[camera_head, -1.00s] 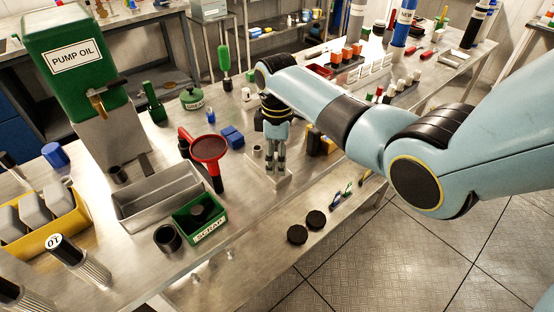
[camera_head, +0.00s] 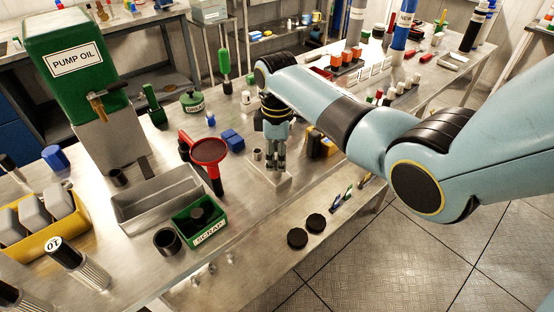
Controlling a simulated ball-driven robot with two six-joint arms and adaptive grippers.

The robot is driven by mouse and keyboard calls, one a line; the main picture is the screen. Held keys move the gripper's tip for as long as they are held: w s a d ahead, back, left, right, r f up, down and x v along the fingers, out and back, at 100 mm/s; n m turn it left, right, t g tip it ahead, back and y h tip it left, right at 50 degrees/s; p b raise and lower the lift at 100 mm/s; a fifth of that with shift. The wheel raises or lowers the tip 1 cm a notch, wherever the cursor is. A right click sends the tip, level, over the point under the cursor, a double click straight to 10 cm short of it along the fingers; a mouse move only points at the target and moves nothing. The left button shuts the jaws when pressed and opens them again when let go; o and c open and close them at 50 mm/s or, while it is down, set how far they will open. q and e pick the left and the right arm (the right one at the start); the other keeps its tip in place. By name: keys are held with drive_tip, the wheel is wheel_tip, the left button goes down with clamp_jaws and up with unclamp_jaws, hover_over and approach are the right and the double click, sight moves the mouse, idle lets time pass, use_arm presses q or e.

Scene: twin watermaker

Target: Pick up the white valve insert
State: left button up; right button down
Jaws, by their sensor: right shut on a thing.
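My right gripper (camera_head: 275,167) points straight down over a small pale base plate (camera_head: 284,181) near the front edge of the bench. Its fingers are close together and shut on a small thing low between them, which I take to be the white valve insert. The fingers hide most of it, so its shape is unclear and I cannot tell whether it is clear of the plate. My left gripper is not in view.
A red funnel-like holder (camera_head: 208,151) and blue blocks (camera_head: 232,139) stand left of my gripper. A green scrap bin (camera_head: 205,236) and a grey tray (camera_head: 133,212) are nearer. Black discs (camera_head: 297,238) lie on the lower shelf. A yellow-black item (camera_head: 322,148) is close on the right.

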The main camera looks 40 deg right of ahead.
drive_tip(key=r, duration=0.2)
drive_tip(key=s+r, duration=0.1)
drive_tip(key=shift+d+r, duration=0.15)
drive_tip(key=shift+r, duration=0.25)
drive_tip(key=s+d+r, duration=0.2)
drive_tip(key=s+r, duration=0.4)
drive_tip(key=s, duration=0.4)
drive_tip(key=shift+s+d+r, duration=0.15)
drive_tip(key=shift+s+r, duration=0.1)
drive_tip(key=c, duration=1.7)
unclamp_jaws()
clamp_jaws()
drive_tip(key=shift+f+b, duration=0.1)
drive_tip(key=shift+b, duration=0.2)
